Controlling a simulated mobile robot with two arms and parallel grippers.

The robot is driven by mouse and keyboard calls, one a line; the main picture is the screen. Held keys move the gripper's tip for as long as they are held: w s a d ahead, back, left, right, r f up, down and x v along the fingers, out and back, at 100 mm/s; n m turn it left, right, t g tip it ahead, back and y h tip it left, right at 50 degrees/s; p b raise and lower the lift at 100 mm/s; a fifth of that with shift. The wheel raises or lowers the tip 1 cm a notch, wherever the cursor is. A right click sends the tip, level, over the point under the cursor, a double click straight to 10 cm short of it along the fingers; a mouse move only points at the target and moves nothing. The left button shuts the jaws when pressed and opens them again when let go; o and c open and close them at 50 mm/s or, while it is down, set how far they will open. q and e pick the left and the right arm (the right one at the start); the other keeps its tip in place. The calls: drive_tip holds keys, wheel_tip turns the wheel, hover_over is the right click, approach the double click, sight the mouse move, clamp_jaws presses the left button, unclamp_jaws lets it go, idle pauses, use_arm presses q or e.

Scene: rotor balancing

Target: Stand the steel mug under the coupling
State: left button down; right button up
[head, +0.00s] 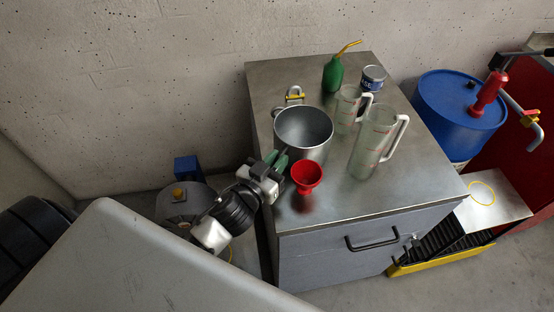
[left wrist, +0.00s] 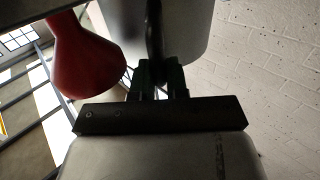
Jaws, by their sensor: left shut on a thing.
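The steel mug (head: 304,128) is a wide, open metal vessel, upright at the left part of the cabinet top; I cannot tell whether its base touches the top. My left gripper (head: 276,163) is at its near left side, with green fingertips shut on its handle. In the left wrist view, the dark handle (left wrist: 154,30) runs down between the fingertips (left wrist: 158,75), with the mug wall (left wrist: 190,25) behind it. A pipe with a yellow and red fitting (head: 534,116), perhaps the coupling, hangs at the far right, apart from the mug. My right gripper is not in view.
A red funnel (head: 306,174) stands close beside the gripper. Two clear jugs (head: 374,143) (head: 346,110), a green oil can (head: 333,76) and a tin (head: 373,78) stand on the cabinet (head: 350,208). A blue drum (head: 450,105) and a plate with a yellow ring (head: 482,193) are right.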

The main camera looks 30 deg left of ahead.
use_arm(q)
drive_tip(key=shift+f, duration=0.1)
drive_tip(key=c, duration=1.1)
unclamp_jaws()
drive_tip(key=shift+s, duration=0.1)
drive_tip(key=shift+s+a+b, duration=0.3)
drive_tip(key=shift+s+b, duration=0.15)
drive_tip(key=shift+s, duration=1.5)
drive_tip(key=shift+s+a+b, duration=0.3)
drive_tip(key=shift+s+b, duration=0.1)
drive_tip(key=shift+s, duration=1.55)
drive_tip(key=shift+s+a+b, duration=0.3)
drive_tip(key=shift+s+b, duration=0.15)
drive_tip(key=shift+s, duration=1.5)
